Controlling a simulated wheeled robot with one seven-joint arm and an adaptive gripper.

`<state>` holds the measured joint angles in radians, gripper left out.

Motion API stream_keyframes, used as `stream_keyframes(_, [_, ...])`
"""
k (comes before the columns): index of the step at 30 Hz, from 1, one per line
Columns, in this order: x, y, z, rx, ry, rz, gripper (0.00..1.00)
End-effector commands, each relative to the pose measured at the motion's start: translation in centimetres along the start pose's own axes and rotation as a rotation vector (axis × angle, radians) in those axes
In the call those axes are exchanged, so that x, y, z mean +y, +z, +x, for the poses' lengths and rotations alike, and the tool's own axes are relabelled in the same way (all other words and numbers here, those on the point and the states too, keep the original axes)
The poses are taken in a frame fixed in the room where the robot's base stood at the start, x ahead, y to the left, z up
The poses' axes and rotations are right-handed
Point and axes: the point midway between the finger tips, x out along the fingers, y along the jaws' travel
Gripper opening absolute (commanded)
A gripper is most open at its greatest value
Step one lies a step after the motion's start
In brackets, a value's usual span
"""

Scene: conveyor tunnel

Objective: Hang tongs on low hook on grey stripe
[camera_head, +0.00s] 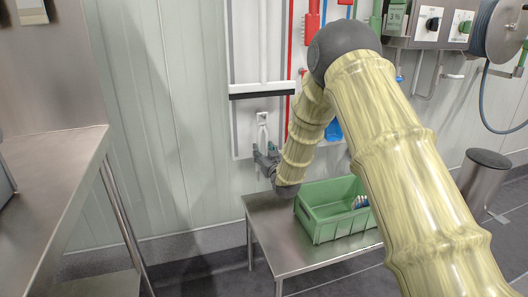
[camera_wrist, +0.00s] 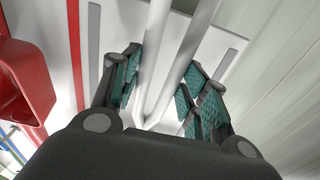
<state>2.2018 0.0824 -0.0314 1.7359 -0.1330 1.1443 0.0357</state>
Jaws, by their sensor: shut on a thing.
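My gripper (camera_head: 266,156) is at the wall board, left of the crate, low under the black-bladed squeegee. It is shut on the pale tongs (camera_head: 262,133), which stand roughly upright above the fingers in the head view. In the wrist view the tongs (camera_wrist: 152,85) are two light bars meeting in a V between my teal finger pads (camera_wrist: 155,92). A small light hook plate (camera_head: 263,117) is on the board at the tongs' upper end. I cannot tell whether the tongs hang on it. Grey stripes (camera_wrist: 93,45) show on the white board in the wrist view.
The squeegee (camera_head: 262,91) hangs just above. Red tools (camera_head: 312,28) hang to the right; a red holder (camera_wrist: 28,85) is close at left in the wrist view. A green crate (camera_head: 322,229) stands on a steel table (camera_head: 278,262) below. A steel counter (camera_head: 50,165) is at left.

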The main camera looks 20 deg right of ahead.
Motion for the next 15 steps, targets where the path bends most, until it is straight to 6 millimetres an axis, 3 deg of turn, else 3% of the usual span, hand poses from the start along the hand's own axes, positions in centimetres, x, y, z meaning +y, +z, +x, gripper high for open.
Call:
stream_keyframes(8, [0.0, 0.17, 0.0, 0.0, 0.0, 0.0, 0.01])
stream_keyframes(9, [0.0, 0.17, 0.0, 0.0, 0.0, 0.0, 0.5])
stream_keyframes(12, [0.0, 0.17, 0.0, 0.0, 0.0, 0.0, 0.68])
stream_keyframes(15, [-0.01, 0.17, -0.01, 0.0, 0.0, 0.0, 0.69])
